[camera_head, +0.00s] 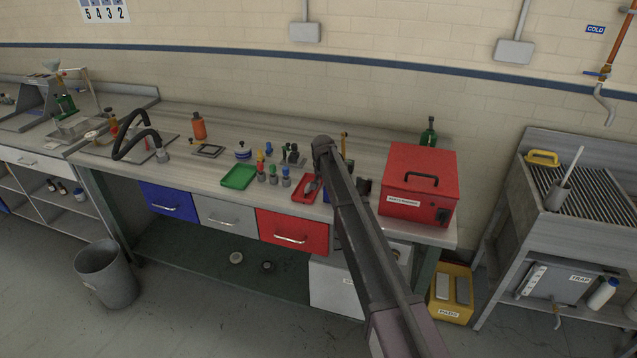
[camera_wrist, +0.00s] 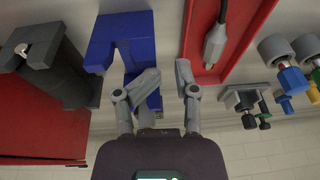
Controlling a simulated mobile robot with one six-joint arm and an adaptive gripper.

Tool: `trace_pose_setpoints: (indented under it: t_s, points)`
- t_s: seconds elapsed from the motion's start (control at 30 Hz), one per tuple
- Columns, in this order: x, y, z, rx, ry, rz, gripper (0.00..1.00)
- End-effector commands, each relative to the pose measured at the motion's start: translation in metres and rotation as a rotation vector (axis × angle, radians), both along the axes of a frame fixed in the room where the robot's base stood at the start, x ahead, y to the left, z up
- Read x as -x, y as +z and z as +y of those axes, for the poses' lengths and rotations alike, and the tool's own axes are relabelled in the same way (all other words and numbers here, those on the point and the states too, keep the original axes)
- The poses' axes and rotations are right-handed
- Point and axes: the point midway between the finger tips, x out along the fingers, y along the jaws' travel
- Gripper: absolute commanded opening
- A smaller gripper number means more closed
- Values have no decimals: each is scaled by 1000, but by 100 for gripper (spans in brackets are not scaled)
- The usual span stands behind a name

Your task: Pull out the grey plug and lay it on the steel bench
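In the wrist view a light grey plug-shaped piece (camera_wrist: 214,44) with a dark cable lies over the red tray (camera_wrist: 237,48), right of my gripper. A dark grey block (camera_wrist: 66,70) at left bears a light grey fitting (camera_wrist: 40,50). I cannot tell which of the two grey pieces is the task's plug. My gripper (camera_wrist: 169,72) is open, with nothing seen between its fingers. A blue forked block (camera_wrist: 122,38) shows behind its left finger. In the head view the bench (camera_head: 212,176) has a brushed grey top; my arm hides the gripper.
A red box (camera_head: 420,172) stands right of my arm. Left of the arm are the red tray (camera_head: 302,194), coloured-topped pieces and a green tray (camera_head: 239,177). The bench's back strip is fairly clear. A bin (camera_head: 107,275) stands on the floor.

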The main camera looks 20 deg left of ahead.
Motion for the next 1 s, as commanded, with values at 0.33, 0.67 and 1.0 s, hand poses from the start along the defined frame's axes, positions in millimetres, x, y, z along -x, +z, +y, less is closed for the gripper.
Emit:
trace_pose_setpoints:
  t_s: [0.33, 0.67, 1.0]
  points:
    - [71, -4, -51, 49, -7, 112, 72]
    - [96, -4, -84, 50, -7, 109, 72]
    - [113, -3, -105, 50, -8, 108, 72]
